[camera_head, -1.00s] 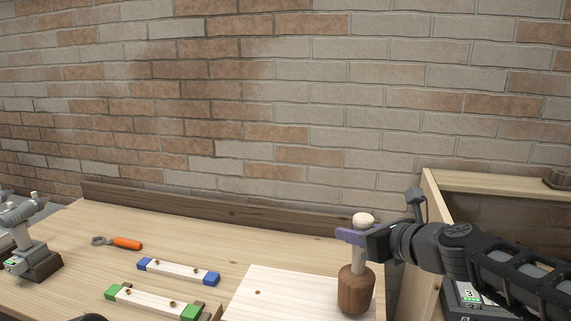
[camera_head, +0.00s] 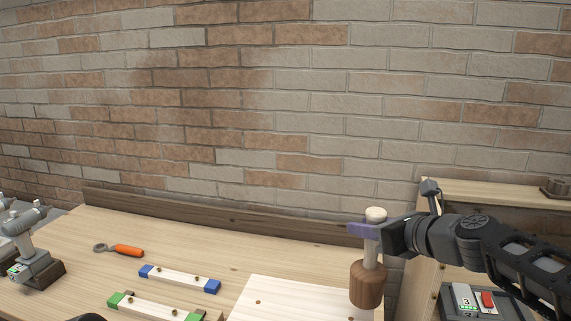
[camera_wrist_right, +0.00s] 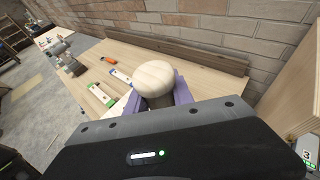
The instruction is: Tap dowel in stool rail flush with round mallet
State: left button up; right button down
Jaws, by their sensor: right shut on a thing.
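My right gripper (camera_head: 376,236), with purple fingers, is shut on the pale handle of the round mallet (camera_head: 368,286). The mallet hangs head down, its brown wooden head low, above or in front of the pale board; contact is hard to judge. The round handle end (camera_wrist_right: 155,79) shows in the right wrist view. A pale rail with blue ends (camera_head: 180,279) and one with green ends (camera_head: 155,308) lie on the bench left of the mallet. Both carry small brown spots; whether these are dowels or holes is unclear. My left gripper is not recognisable.
A pale board (camera_head: 285,292) lies on the bench (camera_head: 235,256) below the mallet. An orange-handled tool (camera_head: 128,250) lies at the back left. A grey tool (camera_head: 35,248) stands at far left. A wooden shelf (camera_head: 490,190) borders the right, with a brick wall behind.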

jog(key=d, duration=0.3)
jog(key=d+b, duration=0.1)
jog(key=shift+d+r, duration=0.3)
jog(key=shift+r, duration=0.05)
jog(key=shift+a, duration=0.3)
dwell(0.4)
